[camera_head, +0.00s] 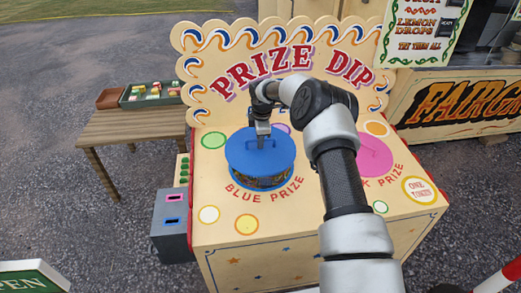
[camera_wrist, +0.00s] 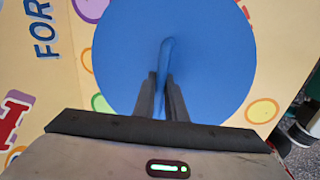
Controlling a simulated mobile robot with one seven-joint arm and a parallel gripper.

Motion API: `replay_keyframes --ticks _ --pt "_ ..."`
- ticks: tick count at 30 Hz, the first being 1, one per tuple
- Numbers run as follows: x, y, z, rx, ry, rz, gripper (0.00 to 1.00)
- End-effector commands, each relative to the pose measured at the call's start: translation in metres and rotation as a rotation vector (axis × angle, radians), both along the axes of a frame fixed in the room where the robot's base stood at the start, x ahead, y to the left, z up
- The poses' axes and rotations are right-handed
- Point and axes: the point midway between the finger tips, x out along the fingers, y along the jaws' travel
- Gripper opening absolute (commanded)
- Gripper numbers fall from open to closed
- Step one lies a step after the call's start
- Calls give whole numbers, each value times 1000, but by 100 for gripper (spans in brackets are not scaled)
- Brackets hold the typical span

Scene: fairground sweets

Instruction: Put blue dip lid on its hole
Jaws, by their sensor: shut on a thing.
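The round blue dip lid (camera_head: 242,155) is over the blue prize hole (camera_head: 268,183) on the cream Prize Dip counter. A dark band of the hole's inside, with a blue front rim, shows below the lid's near edge. The lid looks raised above the hole; the exact gap is hard to tell. My gripper (camera_head: 262,140) is shut on the upright handle of the lid from above. In the wrist view, the fingers (camera_wrist: 167,85) pinch the blue handle, and the lid (camera_wrist: 215,50) fills the middle and hides the hole.
The pink lid (camera_head: 374,158) lies on the counter (camera_head: 300,235) to the right, partly behind my arm. The Prize Dip backboard (camera_head: 215,70) rises behind. A grey box with two slots (camera_head: 172,230) stands at the counter's left side, near a wooden table (camera_head: 135,125).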

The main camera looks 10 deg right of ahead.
Motion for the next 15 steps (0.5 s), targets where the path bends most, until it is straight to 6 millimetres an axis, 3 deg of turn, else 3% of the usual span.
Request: replay_keyframes --ticks 8,15 --pt "5 -2 -8 -3 -5 28 0" --pt "6 -2 -32 -1 -5 27 0"
